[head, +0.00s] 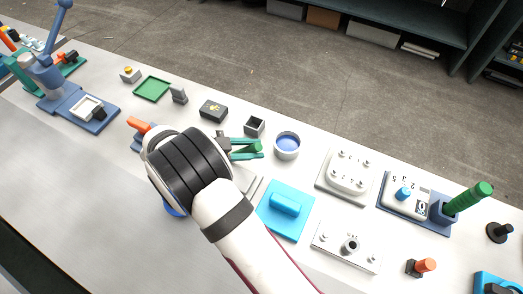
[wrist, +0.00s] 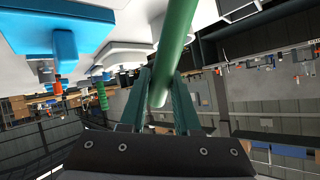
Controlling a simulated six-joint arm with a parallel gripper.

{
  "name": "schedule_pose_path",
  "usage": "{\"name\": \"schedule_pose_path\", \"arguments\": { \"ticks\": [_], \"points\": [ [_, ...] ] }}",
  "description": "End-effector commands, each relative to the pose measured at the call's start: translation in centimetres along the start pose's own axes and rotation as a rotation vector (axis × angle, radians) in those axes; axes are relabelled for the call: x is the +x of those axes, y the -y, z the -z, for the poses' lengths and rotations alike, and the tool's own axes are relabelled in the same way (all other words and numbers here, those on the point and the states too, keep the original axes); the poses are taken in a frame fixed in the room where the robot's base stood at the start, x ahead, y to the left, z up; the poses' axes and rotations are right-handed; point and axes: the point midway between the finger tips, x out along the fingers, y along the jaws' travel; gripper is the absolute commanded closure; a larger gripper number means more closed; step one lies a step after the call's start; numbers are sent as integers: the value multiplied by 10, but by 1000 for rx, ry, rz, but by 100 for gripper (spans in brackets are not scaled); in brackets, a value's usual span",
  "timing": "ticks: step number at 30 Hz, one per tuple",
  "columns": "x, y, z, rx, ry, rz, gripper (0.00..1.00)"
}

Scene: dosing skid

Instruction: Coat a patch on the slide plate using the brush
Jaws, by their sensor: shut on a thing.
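My gripper (head: 247,148) is above the middle of the bench, its teal fingers shut on a green handle (head: 252,147), which I take to be the brush. In the wrist view the handle (wrist: 172,50) runs between the fingers (wrist: 161,98) and up past the top edge. I cannot make out bristles in either view. A round grey cup with blue contents (head: 287,146) stands just right of the fingertips. A pale flat plate (head: 247,183) lies beside my wrist, mostly hidden by my arm; I cannot tell whether it is the slide plate.
A blue block with a handle (head: 285,207), a white knobbed plate (head: 346,175) and a numbered unit (head: 406,196) stand to the right. A green rod (head: 468,198) stands in a blue holder. A dark box (head: 213,110) and a small open box (head: 255,126) sit behind the gripper. The front-left bench is clear.

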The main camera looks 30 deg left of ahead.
Motion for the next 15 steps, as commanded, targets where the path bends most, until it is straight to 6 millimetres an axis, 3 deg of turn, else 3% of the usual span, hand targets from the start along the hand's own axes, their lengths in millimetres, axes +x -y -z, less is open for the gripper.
{"name": "schedule_pose_path", "arguments": {
  "ticks": [10, 15],
  "points": [
    [-19, 20, -15, 0, 1, 0, 100],
    [-18, 21, -24, -2, -1, -2, 100]
  ]
}}
